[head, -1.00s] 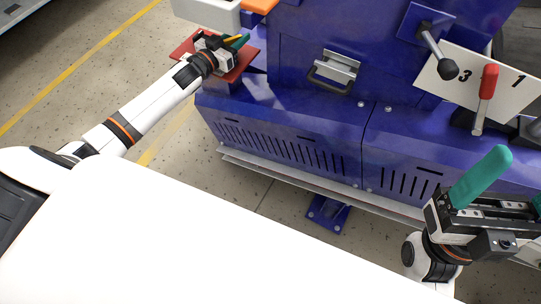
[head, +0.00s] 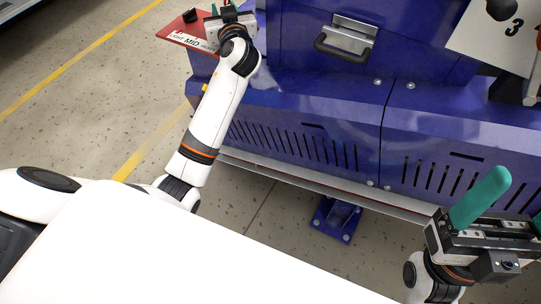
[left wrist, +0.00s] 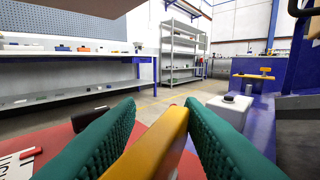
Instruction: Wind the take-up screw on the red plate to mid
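A black knob (head: 190,15) stands on the plate. My left gripper (head: 226,8) is at the plate's right side, partly cut off by the top edge. In the left wrist view, a yellow bar (left wrist: 155,142) lies slanted between my two green fingers, with a gap beside it. The bar may be the screw's handle; the screw itself is hidden. My right gripper (head: 510,208) is open and empty at the lower right.
The blue machine housing (head: 310,110) fills the middle, with a latch handle (head: 345,38) on it. A white numbered board (head: 495,35) and a lever stand at the upper right. The floor at left is clear. Shelving (left wrist: 183,50) stands far off in the left wrist view.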

